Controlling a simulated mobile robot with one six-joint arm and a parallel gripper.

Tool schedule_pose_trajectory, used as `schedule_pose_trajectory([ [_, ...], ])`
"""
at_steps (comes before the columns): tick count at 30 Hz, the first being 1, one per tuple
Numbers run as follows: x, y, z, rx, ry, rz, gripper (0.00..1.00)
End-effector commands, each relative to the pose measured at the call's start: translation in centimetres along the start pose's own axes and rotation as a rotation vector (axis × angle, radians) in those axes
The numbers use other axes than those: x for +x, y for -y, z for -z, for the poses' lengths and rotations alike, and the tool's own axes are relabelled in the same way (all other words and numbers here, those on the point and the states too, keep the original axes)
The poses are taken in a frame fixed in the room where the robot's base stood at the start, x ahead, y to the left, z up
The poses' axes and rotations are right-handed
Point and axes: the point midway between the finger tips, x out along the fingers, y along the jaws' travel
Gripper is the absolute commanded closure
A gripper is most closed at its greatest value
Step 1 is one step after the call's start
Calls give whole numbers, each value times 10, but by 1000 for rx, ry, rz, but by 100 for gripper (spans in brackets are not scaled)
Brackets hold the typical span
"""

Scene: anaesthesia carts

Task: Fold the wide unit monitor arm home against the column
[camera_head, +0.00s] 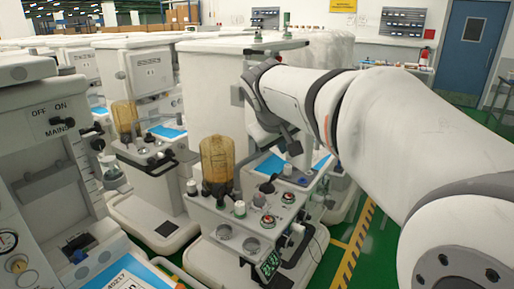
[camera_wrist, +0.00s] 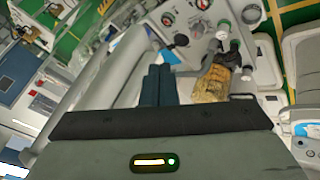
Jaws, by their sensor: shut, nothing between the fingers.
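The central white unit has a tall white column (camera_head: 208,95). A flat dark bar (camera_head: 276,47) with a short upright post lies at the column's top right. It may be the monitor arm, but I cannot tell for certain. My gripper (camera_head: 294,148) hangs below my wrist, right of the column and above the unit's work surface, partly hidden by my own arm. In the wrist view my gripper's dark fingers (camera_wrist: 157,84) are together and empty. The fingers appear in front of pale surfaces, and I cannot tell whether they touch anything.
An amber jar (camera_head: 217,162) stands on the unit's front shelf, near dials and knobs (camera_head: 267,221); the jar also shows in the wrist view (camera_wrist: 211,84). Another unit (camera_head: 40,130) stands close at left. Green floor with yellow-black tape (camera_head: 352,250) is open at lower right.

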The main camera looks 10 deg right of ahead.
Motion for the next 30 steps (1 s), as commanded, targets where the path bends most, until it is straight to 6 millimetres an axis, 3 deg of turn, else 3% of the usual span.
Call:
schedule_pose_trajectory([
  [13,92,1,-2,0,6,3,100],
  [19,102,-27,-1,3,4,2,100],
  [30,107,-33,-1,0,1,4,100],
])
